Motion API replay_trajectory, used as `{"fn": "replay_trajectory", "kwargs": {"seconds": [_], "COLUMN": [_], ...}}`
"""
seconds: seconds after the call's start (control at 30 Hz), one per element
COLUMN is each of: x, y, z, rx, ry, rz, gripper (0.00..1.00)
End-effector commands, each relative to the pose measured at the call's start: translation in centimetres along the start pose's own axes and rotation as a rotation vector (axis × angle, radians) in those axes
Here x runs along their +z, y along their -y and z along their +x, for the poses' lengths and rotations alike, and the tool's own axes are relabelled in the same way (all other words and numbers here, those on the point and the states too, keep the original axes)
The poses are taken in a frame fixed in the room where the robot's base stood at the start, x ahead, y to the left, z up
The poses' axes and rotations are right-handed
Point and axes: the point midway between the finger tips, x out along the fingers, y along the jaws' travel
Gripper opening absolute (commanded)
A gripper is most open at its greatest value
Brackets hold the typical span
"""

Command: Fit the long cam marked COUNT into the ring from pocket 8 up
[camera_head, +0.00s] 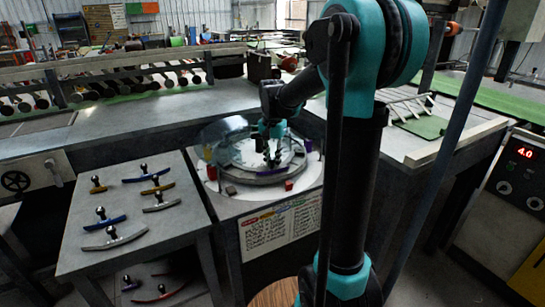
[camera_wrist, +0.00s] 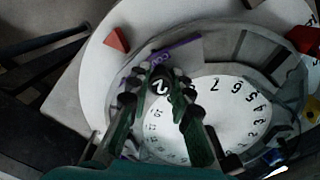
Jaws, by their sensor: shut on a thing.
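A purple cam (camera_wrist: 178,50) with partly readable letters starting "CO" lies across the near rim in the wrist view. My gripper (camera_wrist: 168,84) is shut on its black knob, above the ring. In the head view my gripper (camera_head: 271,150) is over the round station. The grey ring (camera_wrist: 238,45) has block-like pieces and gaps around a white numbered dial (camera_wrist: 230,105); the numerals 7, 6 and 5 show. My fingers hide part of the dial and the pockets beneath. I cannot tell whether the cam is seated or just above the ring.
A grey side table (camera_head: 85,262) at the left bears several knobbed cams, such as a blue one (camera_head: 104,222) and a grey one (camera_head: 118,241). Red blocks (camera_wrist: 117,40) stand on the plate outside the ring. A printed sign (camera_head: 280,227) hangs below the station.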

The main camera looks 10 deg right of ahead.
Motion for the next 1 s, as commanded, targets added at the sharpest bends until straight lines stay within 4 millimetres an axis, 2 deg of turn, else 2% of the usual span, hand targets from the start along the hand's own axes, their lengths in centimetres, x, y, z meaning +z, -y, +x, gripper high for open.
{"fn": "replay_trajectory", "kwargs": {"seconds": [0.93, 0.97, 1.0], "x": [0.01, 0.01, 0.01], "y": [-0.01, -0.01, -0.01], "z": [0.99, 0.98, 0.97], "rx": [0.000, 0.000, 0.000], "ry": [0.000, 0.000, 0.000], "rz": [0.000, 0.000, 0.000], "gripper": [0.00, 0.23, 0.28]}}
